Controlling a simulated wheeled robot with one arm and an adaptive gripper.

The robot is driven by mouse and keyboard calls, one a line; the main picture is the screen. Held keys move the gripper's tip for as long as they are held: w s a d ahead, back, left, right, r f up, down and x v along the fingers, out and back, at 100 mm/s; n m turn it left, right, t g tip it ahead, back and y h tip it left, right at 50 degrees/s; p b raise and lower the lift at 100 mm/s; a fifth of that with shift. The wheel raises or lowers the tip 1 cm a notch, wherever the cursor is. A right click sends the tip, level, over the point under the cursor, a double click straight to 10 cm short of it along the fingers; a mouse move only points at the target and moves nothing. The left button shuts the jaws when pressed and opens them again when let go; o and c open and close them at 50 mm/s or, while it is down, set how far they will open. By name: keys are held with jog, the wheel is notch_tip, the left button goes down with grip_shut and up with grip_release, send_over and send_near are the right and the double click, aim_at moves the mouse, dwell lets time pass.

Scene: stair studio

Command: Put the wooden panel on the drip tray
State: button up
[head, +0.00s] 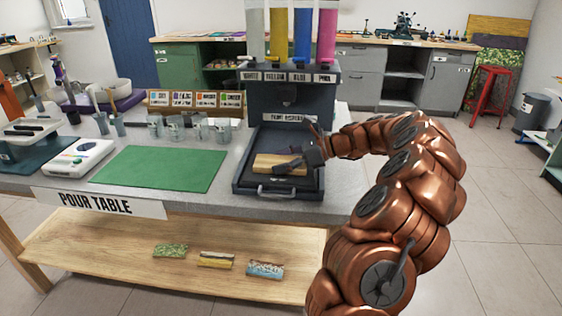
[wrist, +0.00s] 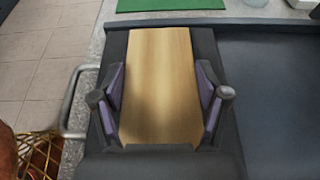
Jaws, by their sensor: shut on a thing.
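The wooden panel (head: 278,164) is a light tan board at the drip tray in the head view. It also shows in the wrist view (wrist: 161,80), lying lengthwise between the fingers. My gripper (head: 297,161) is shut on the panel, with a finger on each side of it; it also shows in the wrist view (wrist: 161,104). The dark drip tray (head: 253,188) with its front handle is at the foot of the paint dispenser (head: 292,95). The panel is over the tray; I cannot tell whether it touches the tray's surface.
A green mat (head: 160,169) and a white scale (head: 78,158) lie left of the tray on the pour table (head: 215,197). Several clear cups (head: 197,128) stand behind the mat. Several small painted panels (head: 216,260) lie on the lower shelf. The mat is bare.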

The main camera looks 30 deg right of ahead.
aim_at(299, 170)
jog(key=o, duration=1.2)
